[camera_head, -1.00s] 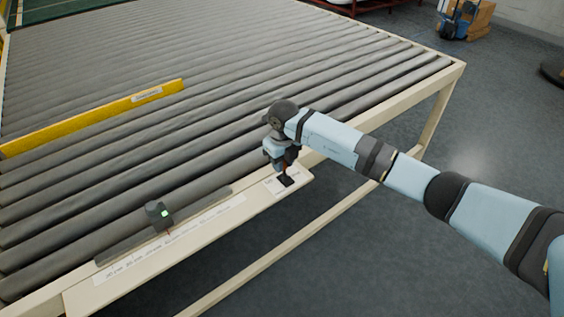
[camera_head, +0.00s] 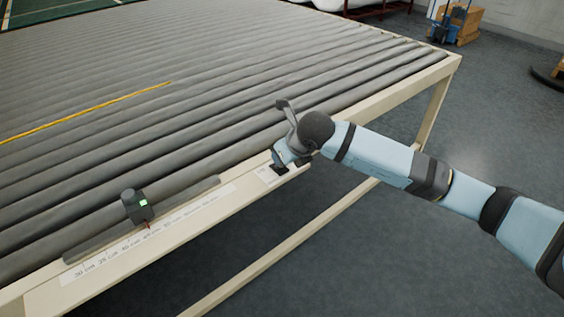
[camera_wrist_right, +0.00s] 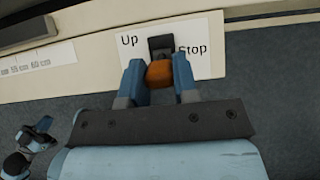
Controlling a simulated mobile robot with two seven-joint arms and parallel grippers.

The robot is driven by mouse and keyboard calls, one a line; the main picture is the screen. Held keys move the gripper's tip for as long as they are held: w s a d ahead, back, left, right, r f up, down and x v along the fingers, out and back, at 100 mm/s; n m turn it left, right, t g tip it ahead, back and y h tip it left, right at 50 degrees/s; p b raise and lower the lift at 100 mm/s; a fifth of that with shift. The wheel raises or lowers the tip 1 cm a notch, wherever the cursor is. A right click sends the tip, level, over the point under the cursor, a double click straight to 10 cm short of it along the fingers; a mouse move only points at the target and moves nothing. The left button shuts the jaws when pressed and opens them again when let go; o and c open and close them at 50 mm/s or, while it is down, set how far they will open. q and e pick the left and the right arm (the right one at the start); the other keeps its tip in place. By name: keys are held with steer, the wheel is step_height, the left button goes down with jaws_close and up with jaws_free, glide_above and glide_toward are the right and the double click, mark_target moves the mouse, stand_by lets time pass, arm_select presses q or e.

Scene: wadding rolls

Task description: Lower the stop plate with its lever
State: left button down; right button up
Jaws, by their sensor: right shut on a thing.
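The stop plate (camera_head: 85,112) shows in the head view as a thin yellow strip level with the grey rollers at the left. The lever has an orange knob (camera_wrist_right: 160,73) and a dark mount (camera_wrist_right: 161,46) on a white label marked "Up" and "Stop" in the right wrist view. My right gripper (camera_wrist_right: 160,76) is shut on the knob, one blue finger on each side. In the head view my right gripper (camera_head: 280,166) is at the frame's front edge, over the label, and mostly hides the lever.
Rollers (camera_head: 200,105) fill the bed. Open grey floor lies to the right. A cardboard box (camera_head: 466,22) stands far off.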

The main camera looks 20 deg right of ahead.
steer(key=shift+s+f, duration=0.1)
steer(key=shift+f, duration=0.05)
arm_select(q)
steer(key=shift+w+d+r, duration=0.1)
steer(key=shift+w+d, duration=0.05)
steer(key=shift+w, duration=0.05)
arm_select(e)
steer(key=o, duration=0.9)
arm_select(q)
steer(key=shift+s+a+f, duration=0.15)
steer(key=shift+a+f, duration=0.05)
steer(key=shift+f, duration=0.1)
steer(key=shift+b, duration=0.3)
arm_select(e)
steer(key=v, duration=1.4)
steer(key=shift+s, duration=0.1)
